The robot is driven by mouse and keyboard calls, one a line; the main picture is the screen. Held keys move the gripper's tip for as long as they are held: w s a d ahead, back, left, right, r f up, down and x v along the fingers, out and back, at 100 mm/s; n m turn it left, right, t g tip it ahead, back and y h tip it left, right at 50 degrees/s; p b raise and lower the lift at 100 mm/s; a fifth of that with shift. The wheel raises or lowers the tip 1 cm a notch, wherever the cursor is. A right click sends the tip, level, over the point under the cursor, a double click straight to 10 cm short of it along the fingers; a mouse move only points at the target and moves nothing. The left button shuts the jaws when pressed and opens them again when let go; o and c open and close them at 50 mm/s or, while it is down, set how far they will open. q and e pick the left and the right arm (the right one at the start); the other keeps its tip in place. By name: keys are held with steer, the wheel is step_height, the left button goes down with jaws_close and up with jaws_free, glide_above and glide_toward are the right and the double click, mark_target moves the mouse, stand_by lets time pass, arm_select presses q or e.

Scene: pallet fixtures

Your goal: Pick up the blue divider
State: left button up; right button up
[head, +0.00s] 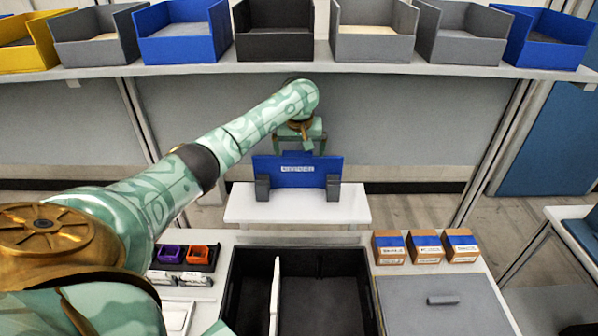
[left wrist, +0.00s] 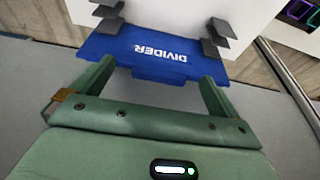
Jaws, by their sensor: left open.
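The blue divider (head: 298,172) stands upright in two dark grey holders (head: 262,187) on a small white stand. Its white label faces me. My left gripper (head: 300,137) is above the divider's top edge, near its middle, with the arm reaching in from the left. In the left wrist view, the green fingers (left wrist: 157,76) are spread apart, with part of the divider (left wrist: 155,52) showing between their tips. I cannot tell whether they touch it. My left gripper is open and holds nothing. My right gripper is not in view.
The white stand (head: 240,207) lies beyond the near table. A black crate (head: 248,270) with a white partition (head: 275,290) is in front. Small boxes (head: 425,246) and a grey lidded box (head: 445,310) are at right. A shelf of bins (head: 180,35) runs along the back.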

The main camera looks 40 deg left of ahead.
mark_target(298, 152)
arm_select(q)
steer(key=shift+w+a+f+b, duration=0.1)
steer(key=shift+w+a+b, duration=0.45)
steer(key=shift+w+a, duration=0.55)
steer(key=x, duration=0.2)
steer(key=shift+a+f+b, duration=0.2)
steer(key=shift+f+b, duration=0.1)
steer(key=shift+b, duration=0.05)
steer(key=shift+w+f, duration=0.15)
steer(key=shift+w, duration=0.05)
steer(key=shift+s, duration=0.15)
steer(key=c, duration=1.3)
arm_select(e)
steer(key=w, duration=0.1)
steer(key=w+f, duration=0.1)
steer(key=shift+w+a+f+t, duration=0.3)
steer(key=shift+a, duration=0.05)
arm_select(q)
steer(key=shift+r, duration=0.2)
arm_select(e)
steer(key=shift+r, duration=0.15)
